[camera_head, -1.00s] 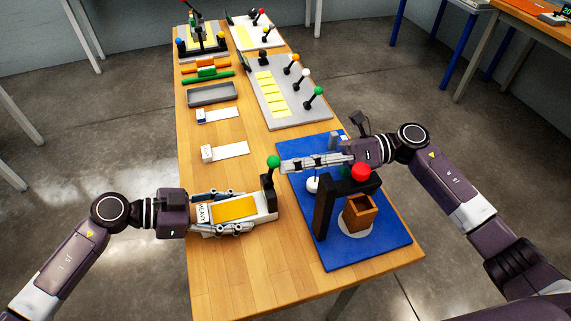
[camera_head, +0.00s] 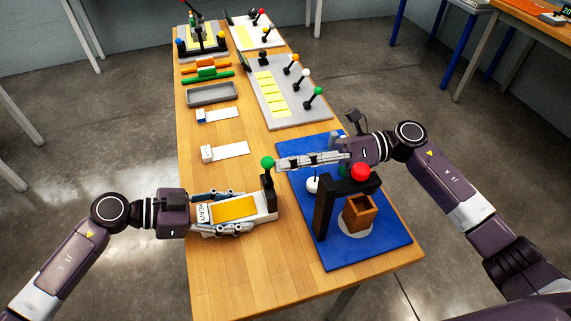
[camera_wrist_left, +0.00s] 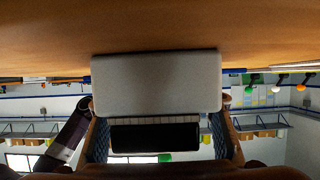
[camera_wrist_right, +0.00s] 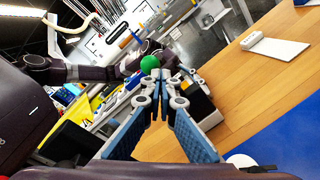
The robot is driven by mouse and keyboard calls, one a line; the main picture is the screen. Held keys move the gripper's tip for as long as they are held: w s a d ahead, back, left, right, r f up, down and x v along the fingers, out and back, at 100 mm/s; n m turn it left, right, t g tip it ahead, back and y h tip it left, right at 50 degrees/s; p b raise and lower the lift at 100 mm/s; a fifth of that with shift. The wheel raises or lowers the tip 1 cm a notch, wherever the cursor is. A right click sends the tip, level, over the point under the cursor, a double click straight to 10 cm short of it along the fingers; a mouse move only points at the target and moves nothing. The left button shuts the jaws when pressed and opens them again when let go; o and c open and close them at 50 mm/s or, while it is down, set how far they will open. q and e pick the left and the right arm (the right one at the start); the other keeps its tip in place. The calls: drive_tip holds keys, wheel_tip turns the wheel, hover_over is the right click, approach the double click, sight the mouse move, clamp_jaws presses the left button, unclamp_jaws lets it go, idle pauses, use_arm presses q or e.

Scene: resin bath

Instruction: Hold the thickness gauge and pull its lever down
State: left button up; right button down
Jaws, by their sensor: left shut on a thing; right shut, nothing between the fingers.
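The thickness gauge (camera_head: 234,209) lies on the wooden table, a pale body with a yellow panel and a label. My left gripper (camera_head: 243,212) is shut around its body from the left. In the left wrist view the gauge's pale end (camera_wrist_left: 155,80) sits between the fingers. A black lever with a green knob (camera_head: 267,163) rises at the gauge's right end. My right gripper (camera_head: 279,163) is shut and empty, its tips at the knob's right side. In the right wrist view the tips (camera_wrist_right: 158,76) are against or very near the green knob (camera_wrist_right: 150,64).
A blue board (camera_head: 370,237) carries a black frame with a red knob (camera_head: 360,172) and an orange-brown box (camera_head: 359,213) under my right forearm. A grey tray (camera_head: 212,94) and boards with knobbed levers stand farther back. The table front of the gauge is clear.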

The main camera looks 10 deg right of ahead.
drive_tip(key=shift+s+a+r, duration=0.1)
drive_tip(key=shift+a+r, duration=1.2)
drive_tip(key=shift+a, duration=0.2)
idle(1.9)
drive_tip(key=shift+d+f, duration=0.1)
idle(0.4)
drive_tip(key=d+f, duration=0.5)
drive_tip(key=d, duration=0.1)
drive_tip(key=shift+w+f, duration=0.2)
idle(0.7)
drive_tip(key=shift+w+d+f, duration=0.1)
drive_tip(key=shift+d+f, duration=1.55)
drive_tip(key=shift+d, duration=0.25)
use_arm(q)
drive_tip(key=o, duration=1.5)
drive_tip(key=shift+a, duration=0.1)
